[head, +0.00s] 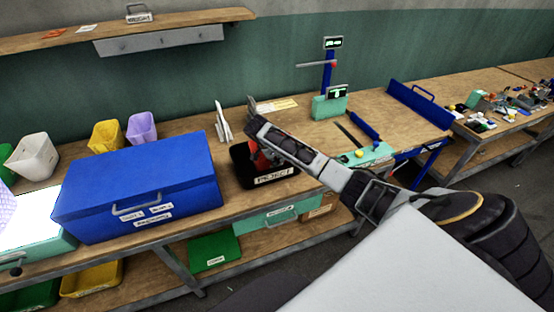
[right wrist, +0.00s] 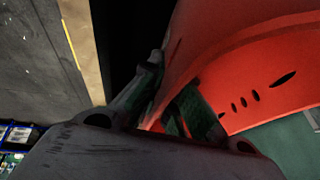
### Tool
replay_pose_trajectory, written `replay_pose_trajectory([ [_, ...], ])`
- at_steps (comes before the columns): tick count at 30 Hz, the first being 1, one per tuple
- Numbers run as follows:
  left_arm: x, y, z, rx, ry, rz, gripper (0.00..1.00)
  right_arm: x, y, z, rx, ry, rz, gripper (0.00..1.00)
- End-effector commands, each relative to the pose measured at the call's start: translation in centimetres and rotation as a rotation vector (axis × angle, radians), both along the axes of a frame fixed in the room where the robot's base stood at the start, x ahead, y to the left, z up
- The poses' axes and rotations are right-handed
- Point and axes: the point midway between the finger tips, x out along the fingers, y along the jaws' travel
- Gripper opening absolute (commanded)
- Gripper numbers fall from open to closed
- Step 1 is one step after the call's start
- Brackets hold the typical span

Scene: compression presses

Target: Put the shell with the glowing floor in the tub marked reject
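A red-orange shell (right wrist: 235,60) with a row of slots fills much of the right wrist view. Its wall runs between the fingers of my right gripper (right wrist: 172,95), which is shut on it. In the head view only a small red part of it (head: 257,158) shows beside my forearm; its floor is hidden. The black tub marked REJECT (head: 274,179) stands on the bench, partly covered by my right arm. The shell is over or inside this tub; I cannot tell which. My left gripper is not in view.
A large blue box (head: 140,185) stands left of the tub. White (head: 33,157), yellow (head: 105,136) and lilac (head: 141,128) containers stand behind it. A lit white panel (head: 28,222) is at far left. A blue-and-green stand (head: 329,105) is behind to the right.

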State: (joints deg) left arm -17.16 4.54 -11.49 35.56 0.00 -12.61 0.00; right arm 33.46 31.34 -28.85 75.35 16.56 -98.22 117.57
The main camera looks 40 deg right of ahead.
Motion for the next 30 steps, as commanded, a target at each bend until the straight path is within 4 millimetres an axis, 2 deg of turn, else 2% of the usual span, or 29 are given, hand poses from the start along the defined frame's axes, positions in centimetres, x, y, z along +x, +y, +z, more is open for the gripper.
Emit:
replay_pose_trajectory([
  [10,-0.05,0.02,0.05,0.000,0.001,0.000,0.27,0.00,0.02,-0.23,0.000,0.000,0.000,0.00],
  [12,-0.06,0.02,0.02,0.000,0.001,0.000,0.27,0.00,0.01,-0.21,0.000,0.000,0.000,0.13],
  [15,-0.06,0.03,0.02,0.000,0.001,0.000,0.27,0.00,0.01,-0.21,0.000,0.000,0.000,0.26],
  [16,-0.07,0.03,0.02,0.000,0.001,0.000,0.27,0.00,0.00,-0.21,0.000,0.000,0.000,0.27],
  [30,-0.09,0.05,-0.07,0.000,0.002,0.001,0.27,0.02,0.13,0.21,0.001,0.000,0.000,0.27],
])
